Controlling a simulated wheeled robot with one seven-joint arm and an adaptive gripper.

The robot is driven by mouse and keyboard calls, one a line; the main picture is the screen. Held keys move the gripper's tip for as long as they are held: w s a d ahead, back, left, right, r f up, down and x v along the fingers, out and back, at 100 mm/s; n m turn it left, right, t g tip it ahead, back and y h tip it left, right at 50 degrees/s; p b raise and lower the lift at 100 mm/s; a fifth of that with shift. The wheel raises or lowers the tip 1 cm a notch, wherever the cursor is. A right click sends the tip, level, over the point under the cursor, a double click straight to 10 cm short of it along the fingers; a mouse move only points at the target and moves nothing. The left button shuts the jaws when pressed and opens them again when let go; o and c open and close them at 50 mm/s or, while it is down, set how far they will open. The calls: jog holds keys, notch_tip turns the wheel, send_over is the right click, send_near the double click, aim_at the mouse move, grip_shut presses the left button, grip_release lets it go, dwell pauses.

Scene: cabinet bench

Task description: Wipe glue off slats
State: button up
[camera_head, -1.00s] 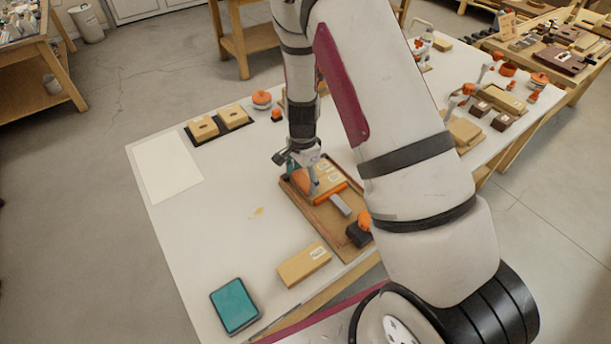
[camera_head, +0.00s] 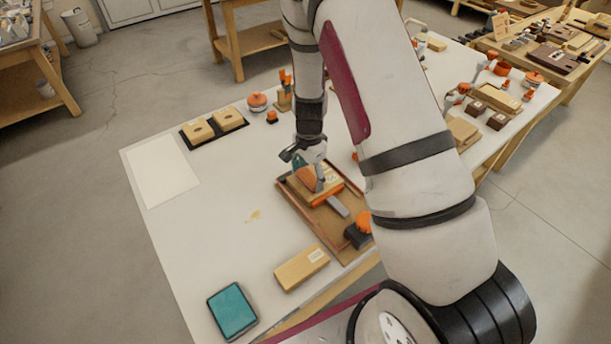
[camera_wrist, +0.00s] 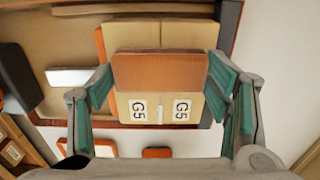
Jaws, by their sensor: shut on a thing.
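My gripper (camera_head: 308,172) is over the far end of a brown wooden tray (camera_head: 352,250). In the wrist view my gripper (camera_wrist: 165,88) has its teal-padded fingers on both sides of an orange-brown block or pad (camera_wrist: 160,70) and is shut on it. The held pad (camera_head: 309,180) is low over the pale slats (camera_wrist: 145,35), which lie side by side in the tray and carry "G5" labels. I cannot tell whether the pad touches them. No glue shows clearly on the slats; the pad covers part of them.
A grey-bladed tool with an orange part (camera_head: 337,206) and a black-and-orange item (camera_head: 357,232) lie in the tray. A wooden block (camera_head: 301,268) and teal pad (camera_head: 232,311) are nearer. A yellowish smear (camera_head: 253,216) marks the white table. The table left of the tray is mostly clear.

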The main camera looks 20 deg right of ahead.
aim_at(329, 171)
jog(key=shift+w+d, duration=0.15)
jog(key=shift+d, duration=0.5)
jog(key=shift+w+d+b, duration=0.2)
jog(key=shift+d+b, duration=0.2)
jog(key=shift+d, duration=0.65)
jog(key=shift+d, duration=0.1)
jog(key=shift+w+d, duration=0.2)
jog(key=shift+d, duration=0.75)
jog(key=shift+d+b, duration=0.1)
jog(key=shift+b, duration=0.2)
jog(key=shift+w+d+r, duration=0.1)
jog(key=shift+w+d, duration=0.1)
jog(key=shift+d, duration=0.65)
